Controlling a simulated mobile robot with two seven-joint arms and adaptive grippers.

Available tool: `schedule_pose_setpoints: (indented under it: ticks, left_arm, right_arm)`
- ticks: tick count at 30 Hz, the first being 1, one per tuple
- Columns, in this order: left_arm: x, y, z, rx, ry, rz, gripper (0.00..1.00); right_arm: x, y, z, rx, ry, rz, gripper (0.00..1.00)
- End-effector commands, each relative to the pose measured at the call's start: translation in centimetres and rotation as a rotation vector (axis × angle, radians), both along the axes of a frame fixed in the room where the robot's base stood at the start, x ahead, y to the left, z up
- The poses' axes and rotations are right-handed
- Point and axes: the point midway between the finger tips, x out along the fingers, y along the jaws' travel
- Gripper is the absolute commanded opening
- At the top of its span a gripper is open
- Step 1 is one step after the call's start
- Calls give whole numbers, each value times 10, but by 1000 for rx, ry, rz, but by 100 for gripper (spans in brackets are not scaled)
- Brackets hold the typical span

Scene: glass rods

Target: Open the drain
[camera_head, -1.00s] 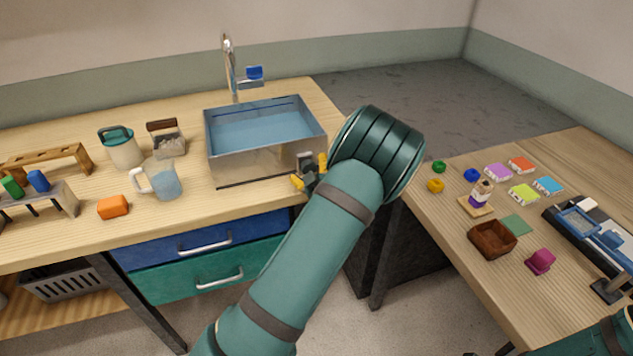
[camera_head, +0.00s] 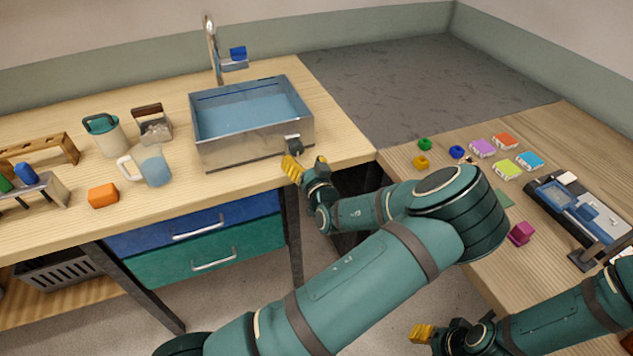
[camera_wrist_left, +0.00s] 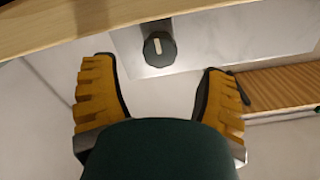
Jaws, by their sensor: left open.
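The metal sink (camera_head: 240,150) holds blue water. A dark knob (camera_head: 293,144) sits on its front wall near the right corner. In the left wrist view the knob (camera_wrist_left: 159,48) is round and dark with a pale mark. It shows between and beyond the fingertips, apart from them. My left gripper (camera_head: 306,165) is open and empty, just in front of the knob near the counter edge. It also shows in the left wrist view (camera_wrist_left: 156,70), with yellow fingers spread. My right gripper (camera_head: 428,334) is low at the bottom right; one yellow fingertip shows clearly.
A faucet (camera_head: 213,50) stands behind the sink. A pitcher (camera_head: 152,167), an orange block (camera_head: 103,195), and a lidded jar (camera_head: 105,137) are on the counter to the left. A blue drawer (camera_head: 200,225) lies below the counter edge. The right table holds several small coloured blocks.

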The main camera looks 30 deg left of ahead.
Motion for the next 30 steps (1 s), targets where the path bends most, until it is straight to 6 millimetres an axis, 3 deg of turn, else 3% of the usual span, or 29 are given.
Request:
schedule_pose_setpoints:
  ticks: [9, 15, 30]
  left_arm:
    - [-36, -44, 0, -1, 1, -3, 73]
    - [-51, -61, 0, -1, -1, -1, 73]
    - [-57, -67, 0, -1, -2, 0, 73]
  right_arm:
    - [0, 0, 7, 0, 0, 0, 47]
    - [0, 0, 9, 0, 0, 0, 47]
    - [0, 0, 10, 0, 0, 0, 47]
